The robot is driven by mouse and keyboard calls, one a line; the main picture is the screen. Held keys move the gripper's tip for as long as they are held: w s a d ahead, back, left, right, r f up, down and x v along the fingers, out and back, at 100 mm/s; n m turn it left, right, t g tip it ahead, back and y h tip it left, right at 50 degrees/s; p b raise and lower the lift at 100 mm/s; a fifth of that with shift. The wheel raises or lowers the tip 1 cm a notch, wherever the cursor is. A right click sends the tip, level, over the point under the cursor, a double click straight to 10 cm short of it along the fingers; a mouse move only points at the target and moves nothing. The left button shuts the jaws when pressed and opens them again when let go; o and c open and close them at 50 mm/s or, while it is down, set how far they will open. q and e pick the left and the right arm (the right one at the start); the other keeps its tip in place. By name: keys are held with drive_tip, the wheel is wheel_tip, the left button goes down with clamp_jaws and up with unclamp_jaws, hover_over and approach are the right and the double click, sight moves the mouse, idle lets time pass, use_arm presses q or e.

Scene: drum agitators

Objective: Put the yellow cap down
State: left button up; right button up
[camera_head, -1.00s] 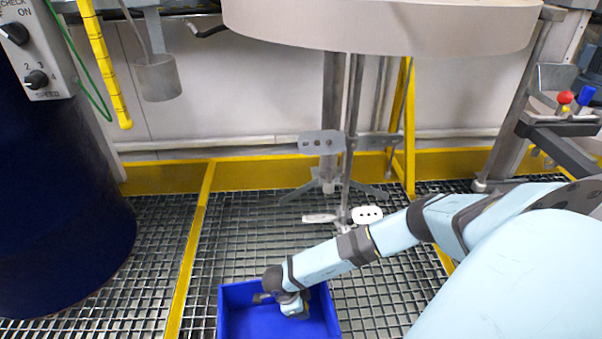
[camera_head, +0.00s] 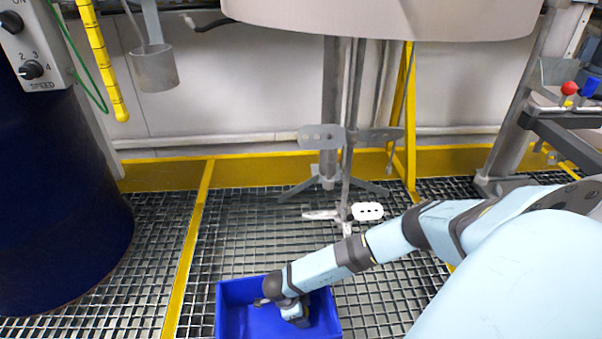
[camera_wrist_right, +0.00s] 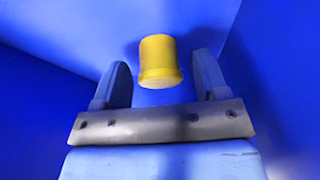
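The yellow cap (camera_wrist_right: 160,61) shows in the right wrist view, inside the blue bin (camera_head: 230,300) and just ahead of my right gripper (camera_wrist_right: 162,74). That gripper's two fingers stand apart, with a visible gap on each side of the cap. I cannot tell whether the cap touches the bin floor. In the head view my right arm reaches down into the bin, with the gripper (camera_head: 296,314) low inside it; the cap is hidden there. My left gripper is not in view.
The bin walls (camera_wrist_right: 270,60) rise close around the gripper. The bin is on a metal grating (camera_head: 240,235). A dark blue drum (camera_head: 60,210) stands at the left. An agitator shaft with paddles (camera_head: 322,137) hangs behind the bin.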

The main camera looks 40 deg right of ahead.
drive_tip(key=shift+r, duration=0.2)
drive_tip(key=p+v, duration=0.2)
drive_tip(key=v, duration=0.2)
drive_tip(key=shift+r+p, duration=0.15)
drive_tip(key=shift+p, duration=0.15)
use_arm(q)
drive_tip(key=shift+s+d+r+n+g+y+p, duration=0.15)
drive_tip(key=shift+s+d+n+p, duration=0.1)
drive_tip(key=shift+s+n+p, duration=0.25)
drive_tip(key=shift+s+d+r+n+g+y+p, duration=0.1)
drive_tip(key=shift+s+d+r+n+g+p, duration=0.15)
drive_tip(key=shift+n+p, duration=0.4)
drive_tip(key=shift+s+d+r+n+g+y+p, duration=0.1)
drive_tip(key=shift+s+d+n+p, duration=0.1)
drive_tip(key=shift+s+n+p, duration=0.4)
use_arm(e)
drive_tip(key=v, duration=0.7)
drive_tip(key=shift+a+r, duration=0.25)
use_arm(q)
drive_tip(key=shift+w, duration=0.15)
use_arm(e)
drive_tip(key=shift+w, duration=0.1)
